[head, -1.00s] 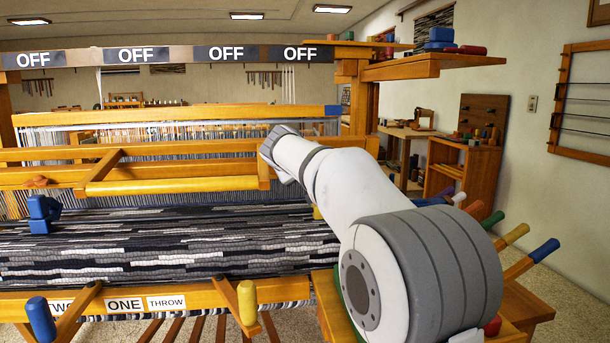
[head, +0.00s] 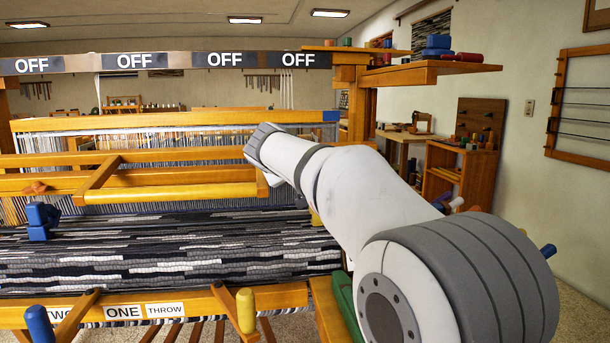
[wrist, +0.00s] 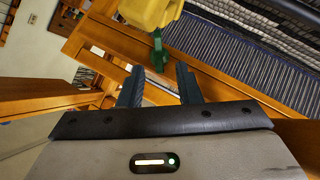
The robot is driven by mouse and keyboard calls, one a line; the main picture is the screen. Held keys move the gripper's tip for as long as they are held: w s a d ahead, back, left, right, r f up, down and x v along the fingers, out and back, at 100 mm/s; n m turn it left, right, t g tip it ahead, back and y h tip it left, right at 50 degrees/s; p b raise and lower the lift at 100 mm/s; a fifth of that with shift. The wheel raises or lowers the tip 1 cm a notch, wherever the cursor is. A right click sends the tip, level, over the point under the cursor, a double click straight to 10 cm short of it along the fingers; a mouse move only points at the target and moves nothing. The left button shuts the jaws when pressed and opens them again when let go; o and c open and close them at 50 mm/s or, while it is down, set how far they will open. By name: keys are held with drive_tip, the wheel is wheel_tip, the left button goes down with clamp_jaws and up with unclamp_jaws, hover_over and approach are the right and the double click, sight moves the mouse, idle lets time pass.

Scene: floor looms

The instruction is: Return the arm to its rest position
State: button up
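My arm (head: 370,200) reaches from the lower right across the front of the floor loom toward its middle, bent at a large grey-ringed joint. My gripper does not show in the head view. In the wrist view my gripper (wrist: 160,72) has its two dark fingers apart with nothing held between them. Beyond the fingertips are a yellow block (wrist: 150,12) and a green piece (wrist: 158,50), close to the loom's wooden frame. I cannot tell whether the fingers touch the green piece.
The loom carries grey and black striped cloth (head: 150,255) and a hinged wooden frame (head: 180,180). A blue piece (head: 42,220) sits on the cloth at left. Blue (head: 38,325) and yellow (head: 246,310) handles stand at the front beam. A shelf (head: 430,73) juts out at upper right.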

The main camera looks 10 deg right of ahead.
drive_tip(key=shift+v, duration=1.05)
